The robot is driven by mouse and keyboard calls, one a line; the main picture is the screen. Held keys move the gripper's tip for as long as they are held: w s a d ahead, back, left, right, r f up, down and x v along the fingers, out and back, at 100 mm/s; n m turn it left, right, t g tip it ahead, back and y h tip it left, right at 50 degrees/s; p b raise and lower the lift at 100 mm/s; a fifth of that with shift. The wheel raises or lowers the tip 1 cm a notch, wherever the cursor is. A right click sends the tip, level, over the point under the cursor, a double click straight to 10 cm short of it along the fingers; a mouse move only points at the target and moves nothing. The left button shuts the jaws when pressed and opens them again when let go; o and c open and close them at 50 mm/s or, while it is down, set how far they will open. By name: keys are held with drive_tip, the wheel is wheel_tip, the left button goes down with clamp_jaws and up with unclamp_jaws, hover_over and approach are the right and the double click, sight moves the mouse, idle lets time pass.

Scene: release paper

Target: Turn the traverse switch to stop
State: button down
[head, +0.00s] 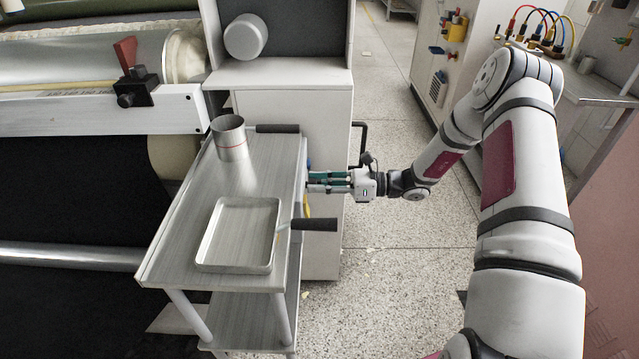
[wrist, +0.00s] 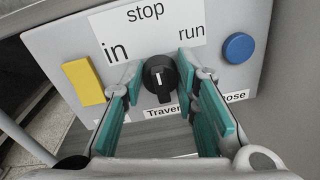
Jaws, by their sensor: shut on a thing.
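The traverse switch is a black round knob (wrist: 160,78) on a light grey panel (wrist: 60,45) in the wrist view. The label "stop" is above it, "in" is at its upper left and "run" at its upper right. A partly hidden "Traverse" label is below. A light mark shows on the knob, but its exact pointing is hard to tell. My gripper (wrist: 159,74) has its teal fingers on either side of the knob and is shut on it.
A yellow block (wrist: 83,82) and a blue round button (wrist: 238,47) flank the switch. A metal trolley (head: 185,215) with a tray (head: 240,262) and a metal cup (head: 230,140) stands left of my gripper.

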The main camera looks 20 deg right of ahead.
drive_tip(key=shift+d+f, duration=0.1)
drive_tip(key=c, duration=1.3)
unclamp_jaws()
drive_tip(key=v, duration=1.2)
